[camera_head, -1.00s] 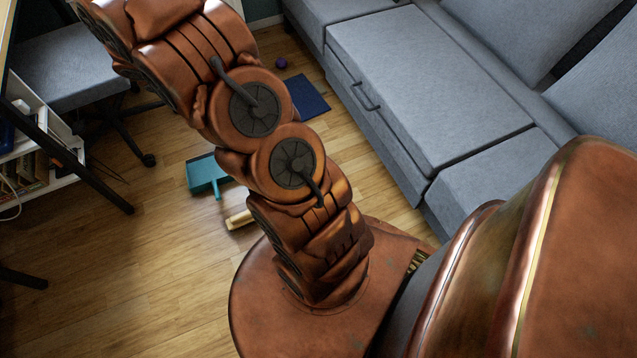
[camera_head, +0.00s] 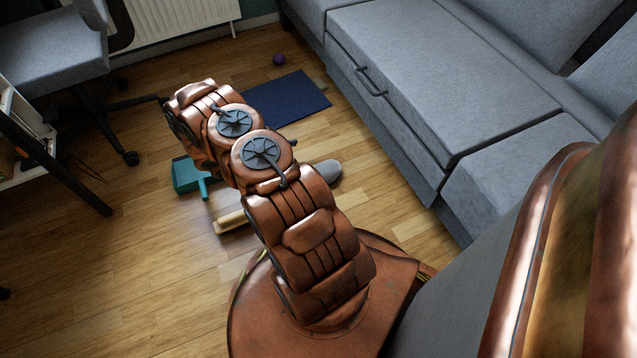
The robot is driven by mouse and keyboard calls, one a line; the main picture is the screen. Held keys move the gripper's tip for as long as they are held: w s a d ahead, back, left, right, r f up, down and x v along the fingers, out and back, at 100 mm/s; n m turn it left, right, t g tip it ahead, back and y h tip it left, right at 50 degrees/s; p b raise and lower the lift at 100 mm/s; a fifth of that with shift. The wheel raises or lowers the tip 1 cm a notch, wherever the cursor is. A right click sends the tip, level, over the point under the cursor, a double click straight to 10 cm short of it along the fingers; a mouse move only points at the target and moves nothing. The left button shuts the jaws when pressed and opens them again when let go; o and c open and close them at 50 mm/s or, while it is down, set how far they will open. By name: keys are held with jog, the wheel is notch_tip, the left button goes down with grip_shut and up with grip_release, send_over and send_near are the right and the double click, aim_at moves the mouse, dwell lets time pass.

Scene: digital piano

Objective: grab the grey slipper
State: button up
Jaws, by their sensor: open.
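The grey slipper (camera_head: 329,171) lies on the wooden floor just right of my arm. Only its rounded end shows; my arm hides the rest. My arm reaches forward from my base and bends down at its far end, left of the slipper. My gripper itself is hidden behind the arm links, so its distance from the slipper cannot be seen.
A teal dustpan (camera_head: 187,177) and a pale wooden piece (camera_head: 231,221) lie left of my arm. A dark blue mat (camera_head: 290,98) and a purple ball (camera_head: 279,59) lie beyond. A grey sofa (camera_head: 430,80) bounds the right; an office chair (camera_head: 55,55) stands upper left.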

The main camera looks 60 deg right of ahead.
jog(key=n+b, duration=0.1)
jog(key=b, duration=0.1)
send_near(321, 168)
jog(key=shift+s+d, duration=0.8)
jog(key=shift+s, duration=0.1)
jog(key=shift+s+d+f+h, duration=0.2)
jog(key=shift+f+h, duration=0.1)
jog(key=shift+f, duration=0.35)
jog(key=shift+t, duration=0.3)
jog(key=b+x, duration=0.4)
jog(key=x, duration=0.2)
jog(key=shift+d+f, duration=0.25)
jog(key=shift+f, duration=0.05)
jog(key=shift+s+d, duration=0.2)
jog(key=shift+d, duration=0.15)
jog(key=c, duration=0.9)
